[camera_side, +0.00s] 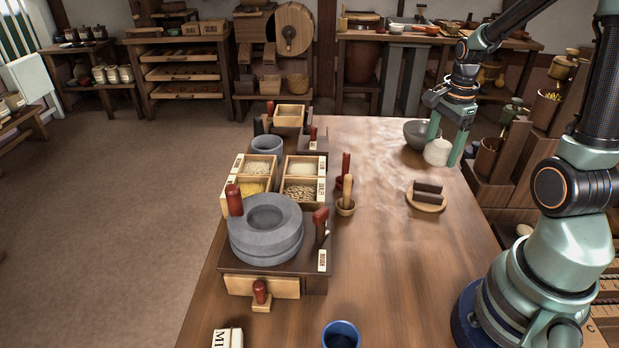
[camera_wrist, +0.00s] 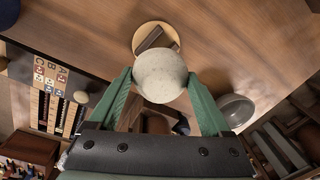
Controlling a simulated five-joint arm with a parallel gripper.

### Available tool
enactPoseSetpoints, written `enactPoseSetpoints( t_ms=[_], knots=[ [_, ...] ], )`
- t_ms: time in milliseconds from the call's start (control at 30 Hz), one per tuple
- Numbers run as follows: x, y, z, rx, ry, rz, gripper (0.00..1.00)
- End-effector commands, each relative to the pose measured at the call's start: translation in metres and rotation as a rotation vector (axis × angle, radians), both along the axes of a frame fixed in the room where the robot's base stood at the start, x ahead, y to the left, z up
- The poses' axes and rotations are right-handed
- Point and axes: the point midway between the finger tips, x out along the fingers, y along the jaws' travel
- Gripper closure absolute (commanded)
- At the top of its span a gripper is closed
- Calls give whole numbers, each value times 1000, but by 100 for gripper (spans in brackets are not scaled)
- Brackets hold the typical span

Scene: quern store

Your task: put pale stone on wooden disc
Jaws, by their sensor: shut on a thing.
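The pale stone (camera_side: 438,152) is a rounded, off-white lump near the far right of the table. My gripper (camera_side: 444,150) points down with its green fingers shut on the stone from both sides. I cannot tell whether the stone touches the table. In the wrist view the speckled stone (camera_wrist: 160,76) sits between the fingertips (camera_wrist: 160,82). The round wooden disc (camera_side: 428,207) lies on the table, nearer the side camera than the stone and apart from it. Dark brown bars (camera_side: 428,190) lie on the disc. In the wrist view the stone partly hides the disc (camera_wrist: 142,33).
A grey bowl (camera_side: 415,134) stands close beside my gripper. A grey quern (camera_side: 266,228), grain boxes (camera_side: 301,190) and a wooden scoop (camera_side: 346,207) line the table's left. A blue cup (camera_side: 341,335) stands at the front. The table's middle is clear.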

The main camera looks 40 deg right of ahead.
Motion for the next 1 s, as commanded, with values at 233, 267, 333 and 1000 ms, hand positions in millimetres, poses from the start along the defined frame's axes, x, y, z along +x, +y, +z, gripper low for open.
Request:
enactPoseSetpoints(
  t_ms=[233,267,333,1000],
  knots=[
    [0,0,-32,0,-1,0,100],
    [1,0,-33,0,-1,0,100],
    [0,0,-39,0,0,0,100],
    [1,0,-74,-1,-2,0,100]
  ],
)
